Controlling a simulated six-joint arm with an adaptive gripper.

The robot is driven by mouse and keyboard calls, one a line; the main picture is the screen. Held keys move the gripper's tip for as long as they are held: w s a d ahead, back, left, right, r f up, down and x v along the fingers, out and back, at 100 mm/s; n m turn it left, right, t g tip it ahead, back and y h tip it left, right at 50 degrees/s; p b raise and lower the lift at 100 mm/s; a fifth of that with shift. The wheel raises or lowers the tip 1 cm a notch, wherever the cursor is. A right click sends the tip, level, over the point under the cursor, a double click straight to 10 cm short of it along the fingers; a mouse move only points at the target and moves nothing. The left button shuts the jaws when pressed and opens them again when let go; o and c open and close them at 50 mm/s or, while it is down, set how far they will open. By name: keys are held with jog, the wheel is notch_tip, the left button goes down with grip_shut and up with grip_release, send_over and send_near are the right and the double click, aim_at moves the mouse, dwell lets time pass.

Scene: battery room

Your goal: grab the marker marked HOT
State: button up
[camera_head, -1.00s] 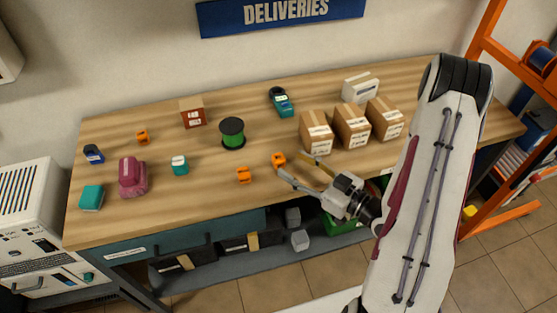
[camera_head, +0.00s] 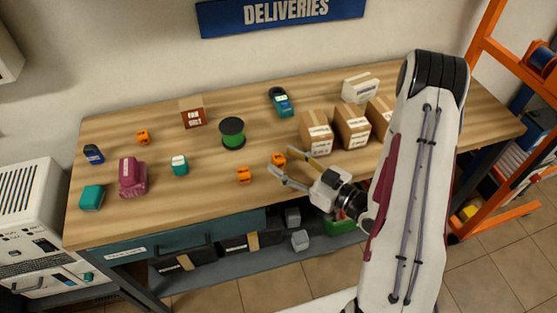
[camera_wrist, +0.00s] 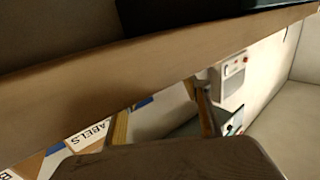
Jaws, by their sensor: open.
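Three small orange pieces, possibly markers, are on the wooden table (camera_head: 330,172) in the head view: one at the left (camera_head: 143,137), one in the middle (camera_head: 243,175), one to its right (camera_head: 279,159). No lettering on them is readable, so I cannot tell which says HOT. My gripper (camera_head: 281,161) is open, its fingertips beside the right-hand orange piece near the table's front. I cannot tell whether they touch it or hover above. In the wrist view my gripper's fingers (camera_wrist: 162,105) are spread, with no orange piece visible.
Cartons (camera_head: 317,131) stand behind my gripper to the right. A red-and-brown box (camera_head: 193,114) is near the wall.

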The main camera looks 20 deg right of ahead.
jog(key=shift+x, duration=1.35)
jog(key=c, duration=1)
